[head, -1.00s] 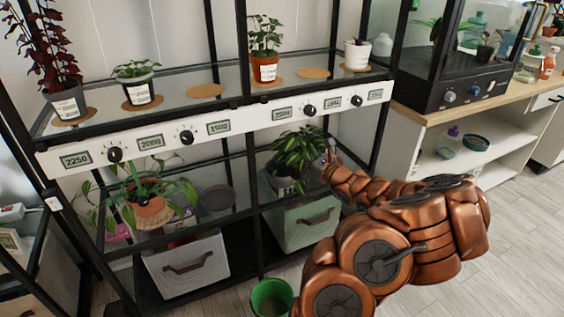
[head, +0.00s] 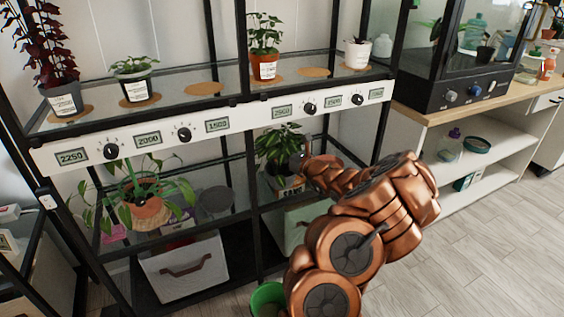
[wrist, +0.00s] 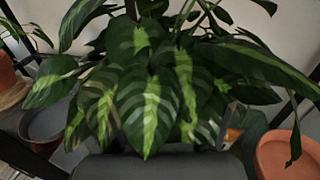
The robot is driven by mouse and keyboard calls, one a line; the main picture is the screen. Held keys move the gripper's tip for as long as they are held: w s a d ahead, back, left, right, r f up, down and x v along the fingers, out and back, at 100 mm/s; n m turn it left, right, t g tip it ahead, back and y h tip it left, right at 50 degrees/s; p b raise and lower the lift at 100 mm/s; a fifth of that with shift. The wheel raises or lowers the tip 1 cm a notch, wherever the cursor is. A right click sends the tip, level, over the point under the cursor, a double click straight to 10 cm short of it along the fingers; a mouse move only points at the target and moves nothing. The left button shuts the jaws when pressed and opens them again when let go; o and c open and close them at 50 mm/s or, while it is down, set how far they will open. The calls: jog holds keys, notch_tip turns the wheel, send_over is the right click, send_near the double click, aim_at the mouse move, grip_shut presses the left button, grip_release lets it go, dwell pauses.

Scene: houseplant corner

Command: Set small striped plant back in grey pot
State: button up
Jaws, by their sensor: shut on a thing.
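The small striped plant (head: 278,145) is at the right bay of the lower shelf in the head view, at the tip of my gripper (head: 300,163). In the wrist view its leaves (wrist: 150,100), dark green with pale stripes, fill the middle. My gripper is shut on the plant; the leaves hide the grip itself. A dark grey rounded surface (wrist: 165,166) lies below the leaves; I cannot tell whether it is a pot or my gripper. A round grey vessel (head: 215,199) stands left of the plant in the head view; a grey round rim (wrist: 45,122) shows at left in the wrist view.
A trailing plant in a terracotta pot (head: 148,212) stands in the left bay. Shelf posts (head: 247,190) stand close to the plant. A terracotta saucer (wrist: 285,155) is at right in the wrist view. A green bucket (head: 268,298) stands on the floor.

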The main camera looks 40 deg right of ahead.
aim_at(287, 165)
jog(key=shift+f+b, duration=0.5)
jog(key=shift+f, duration=1.55)
jog(key=shift+f, duration=0.3)
jog(key=o, duration=1.2)
jog(key=shift+r, duration=0.35)
jog(key=s+a+p, duration=0.1)
jog(key=s+p, duration=0.1)
jog(key=s, duration=1)
jog(key=shift+f, duration=0.1)
